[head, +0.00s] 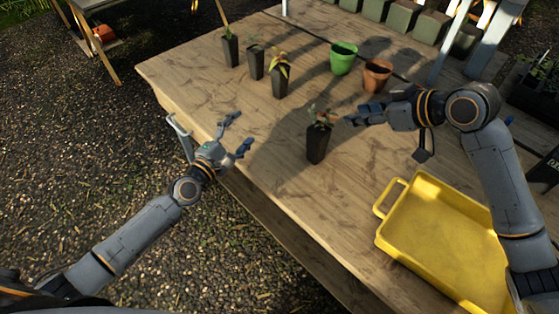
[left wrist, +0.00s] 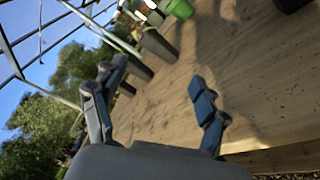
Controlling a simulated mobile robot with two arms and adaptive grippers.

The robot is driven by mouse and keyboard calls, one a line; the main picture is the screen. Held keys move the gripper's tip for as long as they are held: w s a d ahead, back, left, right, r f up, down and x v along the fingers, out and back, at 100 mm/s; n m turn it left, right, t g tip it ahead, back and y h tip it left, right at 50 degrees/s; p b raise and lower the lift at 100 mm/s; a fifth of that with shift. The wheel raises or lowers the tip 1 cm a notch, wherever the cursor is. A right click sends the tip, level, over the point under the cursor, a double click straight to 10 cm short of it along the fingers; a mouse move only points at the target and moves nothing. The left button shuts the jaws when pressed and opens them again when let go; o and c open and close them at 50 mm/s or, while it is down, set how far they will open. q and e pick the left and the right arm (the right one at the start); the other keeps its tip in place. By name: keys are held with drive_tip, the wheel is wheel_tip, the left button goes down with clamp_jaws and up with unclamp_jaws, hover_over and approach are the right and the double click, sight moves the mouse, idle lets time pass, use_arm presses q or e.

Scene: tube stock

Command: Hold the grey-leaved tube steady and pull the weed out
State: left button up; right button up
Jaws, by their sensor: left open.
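A black tube (head: 318,145) with small grey-green leaves and a reddish tint stands upright and alone mid-table. I cannot make out a weed in it.
A yellow tray (head: 383,240) lies at the table's right front. A green pot (head: 343,60) and a terracotta pot (head: 377,76) stand behind the lone tube. Grey blocks (head: 402,17) line the back. The wooden table (head: 290,195) is bare between the left edge and the tray.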

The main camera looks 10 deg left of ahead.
use_arm(q)
drive_tip(key=s+d+n+g+h, duration=0.1)
drive_tip(key=s+d+n+h, duration=0.1)
drive_tip(key=s+d+n, duration=0.4)
drive_tip(key=n+g+h, duration=0.2)
drive_tip(key=n+h, duration=0.1)
drive_tip(key=n, duration=0.1)
approach(312, 138)
drive_tip(key=x, duration=1.2)
drive_tip(key=shift+w+d, duration=0.15)
